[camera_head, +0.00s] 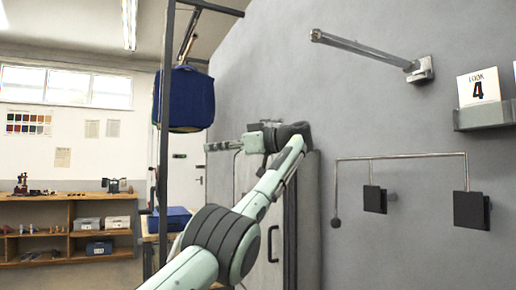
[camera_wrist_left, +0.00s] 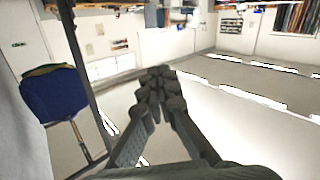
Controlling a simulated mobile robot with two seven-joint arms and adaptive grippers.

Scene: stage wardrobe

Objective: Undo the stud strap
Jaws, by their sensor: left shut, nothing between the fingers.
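A blue boxy bag (camera_head: 186,100) hangs from an arm of a dark post, left of centre in the head view. A narrow tan strap-like strip (camera_head: 187,47) runs up from its top; no stud can be made out on it. The left wrist view, tilted over, shows the bag (camera_wrist_left: 54,96) at its left edge and the tan strip (camera_wrist_left: 79,134) below it. My left gripper (camera_head: 211,146) is shut and empty, its fingers pointing left, lower than the bag and apart from it. In the left wrist view its fingertips (camera_wrist_left: 157,78) meet. My right gripper is not in view.
The dark post (camera_head: 164,130) stands left of the bag. A blue bin (camera_head: 172,219) sits below on a table. A grey door (camera_head: 270,235) is behind my arm. A metal wall bar (camera_head: 360,46) and a thin rail with black pads (camera_head: 471,210) stick out at right.

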